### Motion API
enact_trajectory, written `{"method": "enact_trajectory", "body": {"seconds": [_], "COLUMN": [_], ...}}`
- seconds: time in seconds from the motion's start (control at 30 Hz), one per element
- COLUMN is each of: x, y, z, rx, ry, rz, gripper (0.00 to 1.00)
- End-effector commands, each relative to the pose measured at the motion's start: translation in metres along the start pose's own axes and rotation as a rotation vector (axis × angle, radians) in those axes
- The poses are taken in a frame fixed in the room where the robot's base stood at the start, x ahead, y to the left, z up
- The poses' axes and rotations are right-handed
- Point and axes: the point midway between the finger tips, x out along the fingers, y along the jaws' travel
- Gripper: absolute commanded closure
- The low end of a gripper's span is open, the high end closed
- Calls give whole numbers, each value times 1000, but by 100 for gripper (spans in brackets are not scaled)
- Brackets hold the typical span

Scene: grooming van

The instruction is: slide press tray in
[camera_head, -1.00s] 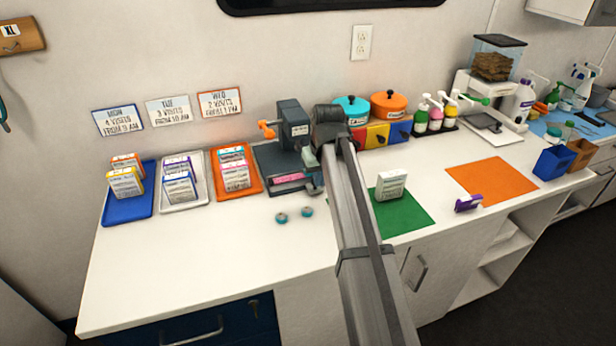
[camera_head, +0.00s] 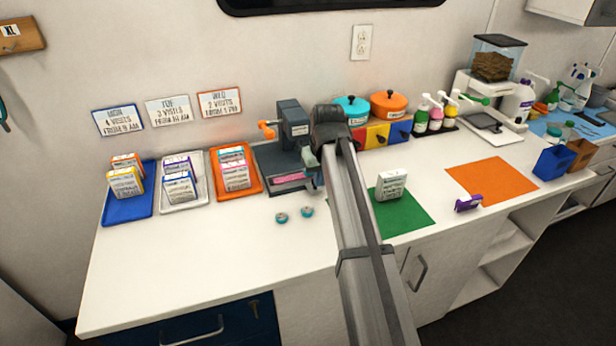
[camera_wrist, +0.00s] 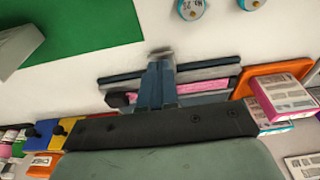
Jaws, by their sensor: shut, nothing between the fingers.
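The dark grey press (camera_head: 293,122) with an orange handle stands at the back of the counter, beside the orange tray. Its low base holds the press tray (camera_head: 284,188), with a pink piece (camera_head: 289,179) lying in it; the pink piece also shows in the wrist view (camera_wrist: 205,87). My gripper (camera_head: 315,181) is shut and empty at the right front of the press tray. In the wrist view, the shut fingers (camera_wrist: 160,58) overlap the tray's front edge; I cannot tell whether they touch it. My arm hides part of the press's right side.
Blue (camera_head: 127,213), white (camera_head: 184,203) and orange (camera_head: 250,188) trays with cards stand left of the press. Two small teal-topped round pieces (camera_head: 294,214) lie in front. A green mat (camera_head: 405,222) with a white box lies to the right. The front left counter is clear.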

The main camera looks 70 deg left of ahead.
Motion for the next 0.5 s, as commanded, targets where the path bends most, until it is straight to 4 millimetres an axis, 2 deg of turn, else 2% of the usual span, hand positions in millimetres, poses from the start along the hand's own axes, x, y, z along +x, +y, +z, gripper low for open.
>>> {"method": "enact_trajectory", "body": {"seconds": [0.27,0.5], "x": [2,11], "y": [0,0], "z": [0,2], "rx": [0,0], "ry": [0,1], "rz": [0,0], "gripper": [100,100]}}
